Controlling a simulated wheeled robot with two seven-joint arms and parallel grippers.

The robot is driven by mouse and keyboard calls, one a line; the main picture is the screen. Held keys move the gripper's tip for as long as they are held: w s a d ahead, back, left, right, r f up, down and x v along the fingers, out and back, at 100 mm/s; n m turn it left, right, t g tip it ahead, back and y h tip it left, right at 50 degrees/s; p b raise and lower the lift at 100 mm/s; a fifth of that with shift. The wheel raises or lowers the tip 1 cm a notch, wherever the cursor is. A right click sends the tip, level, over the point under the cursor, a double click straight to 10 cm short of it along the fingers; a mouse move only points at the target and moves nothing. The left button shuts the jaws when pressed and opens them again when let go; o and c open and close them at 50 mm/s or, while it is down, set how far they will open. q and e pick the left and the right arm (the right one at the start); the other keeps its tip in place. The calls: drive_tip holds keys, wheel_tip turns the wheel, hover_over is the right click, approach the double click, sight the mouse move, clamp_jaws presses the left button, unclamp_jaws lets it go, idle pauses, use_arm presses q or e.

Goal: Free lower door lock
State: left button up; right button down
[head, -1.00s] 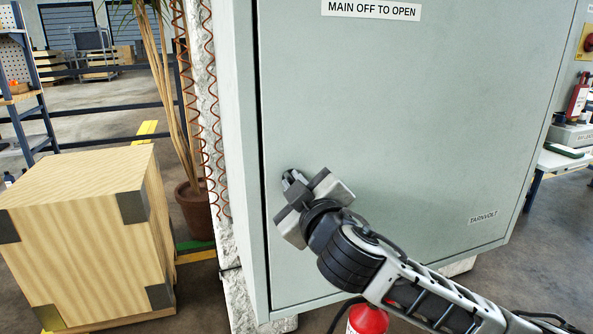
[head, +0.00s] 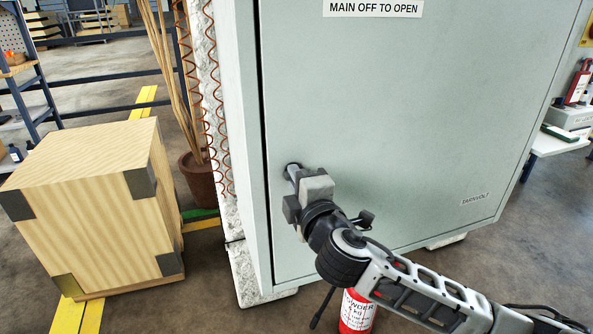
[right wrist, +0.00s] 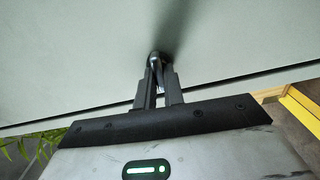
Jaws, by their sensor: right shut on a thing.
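The grey-green cabinet door (head: 400,110) fills the middle of the head view and looks shut in its frame. The lower door lock (head: 292,170) is a small dark fitting near the door's left edge. My right gripper (head: 297,184) is at the lock, its fingers shut on the lock's key or handle. In the right wrist view the two fingers (right wrist: 159,88) close on the rounded metal end of the lock (right wrist: 156,59), which stands against the door face. The fingers hide most of the lock's shape. My left gripper is not in view.
A wooden crate (head: 95,215) stands on the floor left of the cabinet. A potted plant (head: 197,178) is behind it. A red fire extinguisher (head: 357,312) stands below my right arm. A bench (head: 560,142) is at the far right.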

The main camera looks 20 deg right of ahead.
drive_tip(key=shift+n, duration=0.4)
drive_tip(key=c, duration=1.5)
unclamp_jaws()
drive_tip(key=s, duration=1.6)
drive_tip(key=shift+d, duration=0.25)
drive_tip(key=shift+w, duration=0.1)
